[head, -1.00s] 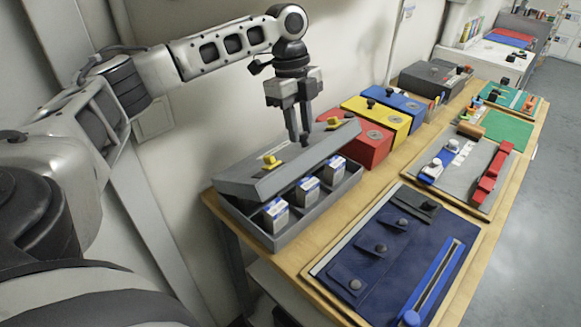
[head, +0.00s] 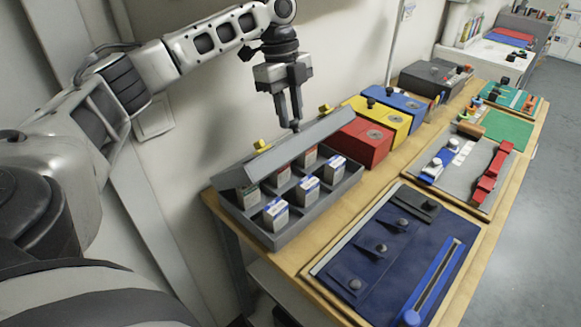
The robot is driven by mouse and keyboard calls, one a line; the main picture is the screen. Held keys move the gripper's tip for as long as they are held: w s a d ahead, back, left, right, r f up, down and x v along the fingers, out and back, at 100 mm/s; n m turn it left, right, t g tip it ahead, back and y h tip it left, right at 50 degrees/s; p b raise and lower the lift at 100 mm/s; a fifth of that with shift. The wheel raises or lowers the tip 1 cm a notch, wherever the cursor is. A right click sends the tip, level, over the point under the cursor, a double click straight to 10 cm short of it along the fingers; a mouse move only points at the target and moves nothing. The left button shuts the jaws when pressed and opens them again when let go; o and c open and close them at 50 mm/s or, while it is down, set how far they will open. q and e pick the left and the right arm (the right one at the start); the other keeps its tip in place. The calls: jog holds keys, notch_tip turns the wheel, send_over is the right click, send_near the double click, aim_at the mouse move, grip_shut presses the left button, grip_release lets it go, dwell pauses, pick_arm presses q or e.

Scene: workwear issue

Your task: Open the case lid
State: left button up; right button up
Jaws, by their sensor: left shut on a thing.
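The grey case (head: 317,211) stands at the near left end of the wooden table. Its lid (head: 290,150) is tilted up and back toward the wall, with yellow latches (head: 261,145) along its upper edge. Several small white and blue boxes (head: 307,189) stand in compartments inside the case. My left gripper (head: 296,127) points down at the middle of the lid's upper edge and is shut on the lid's knob, which the fingers mostly hide. My right gripper is not in view.
Red (head: 362,143), yellow (head: 378,117) and blue (head: 403,106) boxes stand right behind the case. A navy panel (head: 385,250) with flaps lies in front of it. A grey board (head: 463,165) with red and blue parts lies further right. The wall is close behind.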

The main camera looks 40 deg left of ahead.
pick_arm(q)
jog(key=shift+a, duration=0.1)
jog(key=shift+a+r, duration=0.35)
jog(key=shift+a, duration=0.35)
jog(key=shift+a+r, duration=0.3)
jog(key=shift+a, duration=0.35)
jog(key=o, duration=0.8)
jog(key=shift+o, duration=0.2)
jog(key=shift+d+r, duration=0.1)
notch_tip(320, 180, up, 9)
jog(key=d, duration=0.2)
jog(key=shift+a+r, duration=0.1)
jog(key=shift+r, duration=0.05)
